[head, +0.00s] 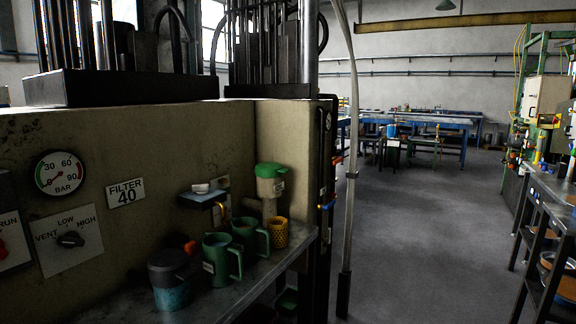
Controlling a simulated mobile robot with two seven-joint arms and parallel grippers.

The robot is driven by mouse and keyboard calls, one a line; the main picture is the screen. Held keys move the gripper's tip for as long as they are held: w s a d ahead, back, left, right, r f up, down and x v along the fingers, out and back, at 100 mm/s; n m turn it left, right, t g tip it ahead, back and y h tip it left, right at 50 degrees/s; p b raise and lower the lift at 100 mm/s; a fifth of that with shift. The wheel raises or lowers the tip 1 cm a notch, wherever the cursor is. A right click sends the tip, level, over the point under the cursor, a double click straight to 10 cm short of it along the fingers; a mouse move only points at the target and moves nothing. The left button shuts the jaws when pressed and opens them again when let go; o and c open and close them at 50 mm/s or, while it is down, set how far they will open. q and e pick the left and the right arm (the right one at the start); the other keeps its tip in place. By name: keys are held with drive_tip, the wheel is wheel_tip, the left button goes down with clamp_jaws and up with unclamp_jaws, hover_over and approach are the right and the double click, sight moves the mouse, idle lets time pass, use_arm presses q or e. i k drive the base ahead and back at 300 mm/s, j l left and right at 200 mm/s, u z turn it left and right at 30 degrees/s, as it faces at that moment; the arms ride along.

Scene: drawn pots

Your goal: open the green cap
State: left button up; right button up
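A pale container with a green cap (269,171) stands at the back of the narrow metal shelf, against the machine. The cap sits on top of the container and appears closed. The container's body (270,189) carries a small white label, and its lower part is partly hidden by the cups in front. Neither of my grippers is in view.
On the shelf (241,296) are a teal pot with a dark lid (168,261), two green mugs (217,270) (245,233) and a yellow perforated cup (278,233). A small ledge (203,199) juts out above. A grey pole (350,200) stands right; open floor lies beyond.

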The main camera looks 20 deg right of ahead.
sight(264, 169)
drive_tip(key=i+l+u, duration=0.1)
drive_tip(key=i+l, duration=0.15)
drive_tip(key=i+l+u, duration=0.15)
drive_tip(key=l, duration=0.25)
drive_tip(key=i+l+u, duration=0.1)
drive_tip(key=i+l, duration=0.25)
drive_tip(key=i+l+u, duration=0.15)
drive_tip(key=l, duration=0.25)
